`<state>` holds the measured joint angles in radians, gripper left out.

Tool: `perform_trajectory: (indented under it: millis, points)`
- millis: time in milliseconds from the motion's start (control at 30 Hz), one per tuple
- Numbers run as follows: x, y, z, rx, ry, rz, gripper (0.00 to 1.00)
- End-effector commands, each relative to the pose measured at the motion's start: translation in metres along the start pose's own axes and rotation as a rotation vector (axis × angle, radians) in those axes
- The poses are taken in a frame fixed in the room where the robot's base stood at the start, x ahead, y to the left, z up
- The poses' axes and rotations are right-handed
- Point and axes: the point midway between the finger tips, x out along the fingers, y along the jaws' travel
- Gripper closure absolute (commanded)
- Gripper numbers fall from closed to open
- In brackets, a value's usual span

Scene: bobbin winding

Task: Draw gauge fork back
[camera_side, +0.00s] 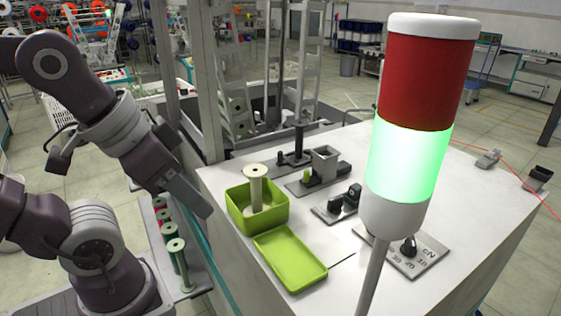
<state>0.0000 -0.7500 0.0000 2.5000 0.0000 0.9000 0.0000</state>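I cannot tell for sure which part is the gauge fork. On the white worktop stands a grey fixture (323,166) with an upright block and a small green piece beside it. Behind it, a dark post (298,140) stands on another low base. In front, a small plate carries black parts (345,201). My gripper (198,203) points down at the worktop's left edge, left of the green box and apart from these fixtures. It is seen edge-on, so its finger opening does not show. I see nothing held in it.
A green box (240,217) holds a pale spool (256,188); a shallow green tray (290,259) lies in front. A lit green signal tower (410,160) blocks part of the worktop. A knob panel (408,250) sits behind its pole. Thread spools (176,253) line a lower left shelf.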

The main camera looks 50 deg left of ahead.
Motion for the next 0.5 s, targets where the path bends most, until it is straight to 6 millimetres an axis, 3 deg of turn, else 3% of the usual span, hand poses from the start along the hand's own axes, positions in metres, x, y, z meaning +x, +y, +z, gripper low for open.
perform_trajectory:
  millis: [367,433,500]
  points:
    - [0.000,0.000,-0.002,0.003,-0.002,-0.001,0.71]
    - [-0.003,-0.003,-0.017,0.023,-0.025,-0.009,0.71]
    - [-0.006,-0.010,-0.050,0.075,-0.077,-0.021,0.71]
